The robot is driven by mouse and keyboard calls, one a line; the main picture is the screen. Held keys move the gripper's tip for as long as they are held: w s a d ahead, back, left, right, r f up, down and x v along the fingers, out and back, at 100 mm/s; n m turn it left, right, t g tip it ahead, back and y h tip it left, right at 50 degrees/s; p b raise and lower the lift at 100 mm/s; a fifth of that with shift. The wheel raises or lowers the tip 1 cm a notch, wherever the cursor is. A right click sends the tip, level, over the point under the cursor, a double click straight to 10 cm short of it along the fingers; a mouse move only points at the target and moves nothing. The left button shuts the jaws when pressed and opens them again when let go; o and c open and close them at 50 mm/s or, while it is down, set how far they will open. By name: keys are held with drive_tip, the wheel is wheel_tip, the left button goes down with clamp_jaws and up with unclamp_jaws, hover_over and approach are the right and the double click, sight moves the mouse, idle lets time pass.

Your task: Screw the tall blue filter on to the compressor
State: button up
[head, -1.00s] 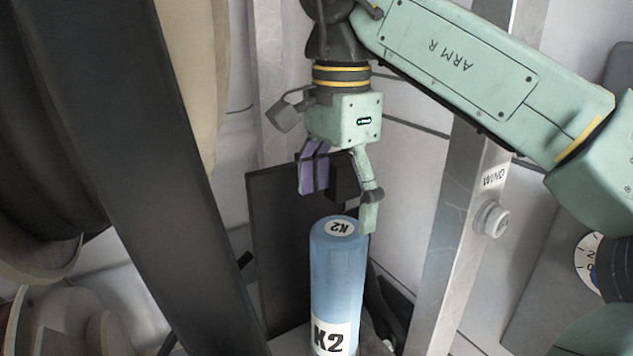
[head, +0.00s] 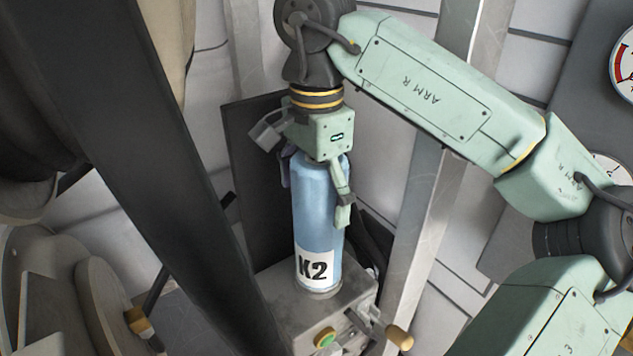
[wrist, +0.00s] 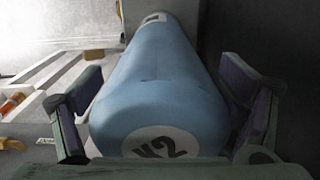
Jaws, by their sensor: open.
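The tall blue filter (head: 317,221), labelled K2, stands upright on top of the grey metal compressor block (head: 290,300) in the head view. Whether its thread is engaged is hidden at its base. My gripper (head: 316,200) is open and points down over the filter's upper end, with a finger on either side. In the wrist view the blue filter (wrist: 160,88) lies between the two open fingers of my gripper (wrist: 165,125), its K2 end cap nearest the camera. Small gaps seem to show beside it; contact is not clear.
A thick dark beam (head: 150,170) runs diagonally at left, close to the filter. A pale metal post (head: 432,180) stands at right. A brass-coloured knob (head: 399,337) sticks out at the block's right. A dark panel (head: 245,150) is behind.

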drive_tip(key=shift+c, duration=0.3)
drive_tip(key=c, duration=1.5)
drive_tip(key=m, duration=0.5)
drive_tip(key=shift+w+b, duration=0.1)
drive_tip(key=shift+b, duration=0.2)
drive_tip(key=shift+c, duration=0.2)
drive_tip(key=m, duration=0.5)
drive_tip(key=shift+w+b, duration=0.1)
drive_tip(key=shift+b, duration=0.25)
drive_tip(key=shift+f+m, duration=0.1)
drive_tip(key=shift+m, duration=0.6)
drive_tip(key=m, duration=0.4)
drive_tip(key=shift+b, duration=0.35)
